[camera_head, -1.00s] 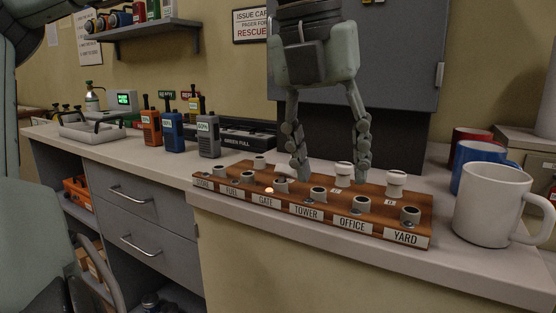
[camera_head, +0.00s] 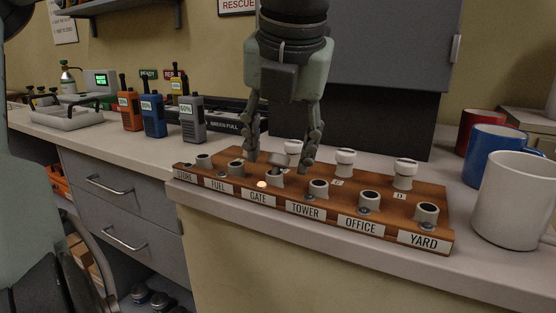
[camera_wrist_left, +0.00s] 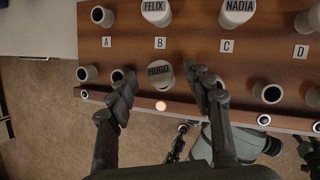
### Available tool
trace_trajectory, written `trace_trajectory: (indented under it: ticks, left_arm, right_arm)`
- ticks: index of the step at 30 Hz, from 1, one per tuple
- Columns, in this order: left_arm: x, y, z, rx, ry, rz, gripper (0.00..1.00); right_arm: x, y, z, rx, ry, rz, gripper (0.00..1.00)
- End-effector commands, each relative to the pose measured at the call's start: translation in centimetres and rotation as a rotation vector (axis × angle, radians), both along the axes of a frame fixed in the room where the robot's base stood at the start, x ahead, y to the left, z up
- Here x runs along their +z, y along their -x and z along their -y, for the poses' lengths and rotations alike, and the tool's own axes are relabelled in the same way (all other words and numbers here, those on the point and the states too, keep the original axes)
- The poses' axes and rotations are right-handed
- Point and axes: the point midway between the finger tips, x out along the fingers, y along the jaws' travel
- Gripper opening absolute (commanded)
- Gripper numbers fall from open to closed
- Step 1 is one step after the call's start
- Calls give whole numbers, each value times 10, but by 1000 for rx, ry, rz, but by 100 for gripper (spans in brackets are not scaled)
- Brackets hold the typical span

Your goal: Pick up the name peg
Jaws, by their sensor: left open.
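The wooden peg board (camera_head: 335,205) lies on the counter, with a front row of sockets labelled STORE, FUEL, GATE, TOWER, OFFICE and YARD. A name peg marked HUGO (camera_wrist_left: 160,74) stands in the GATE socket, beside a lit lamp (camera_head: 262,185); in the head view this peg (camera_head: 278,160) is partly between the fingers. My left gripper (camera_head: 279,156) is open above it, pointing down, with one finger on each side. In the left wrist view the fingers (camera_wrist_left: 163,86) flank the peg with gaps. White pegs FELIX (camera_wrist_left: 156,12) and NADIA (camera_wrist_left: 238,14) stand in the back row.
Several mugs, including a white one (camera_head: 513,198) and a blue one (camera_head: 482,157), stand right of the board. Radios, including a grey one (camera_head: 192,118), stand to the left. A dark grey cabinet (camera_head: 400,45) rises behind. The counter's front edge is close to the board.

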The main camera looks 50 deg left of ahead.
Motion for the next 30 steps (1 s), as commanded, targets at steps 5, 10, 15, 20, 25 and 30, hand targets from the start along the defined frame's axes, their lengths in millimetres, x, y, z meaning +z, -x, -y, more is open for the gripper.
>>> trace_trajectory:
  ticks: [5, 10, 15, 20, 25, 30]
  left_arm:
    - [-8, -2, -3, 0, 1, 0, 51]
    - [-8, -2, -3, -1, 0, 1, 49]
    - [-8, -2, -3, -1, 0, 1, 27]
    - [-8, -2, -3, -1, 0, 1, 12]
    - [-7, -2, -3, -1, 0, 1, 8]
    - [-6, -2, -3, 0, 0, 2, 8]
  right_arm:
    - [-4, 1, -1, 1, -2, -8, 47]
    - [-3, -2, -2, 2, -2, -2, 47]
    - [-1, -3, -2, 4, -3, 4, 47]
    - [1, -4, -2, 5, -3, 8, 47]
    - [2, -4, -2, 5, -3, 10, 47]
    - [2, -4, -2, 5, -3, 9, 47]
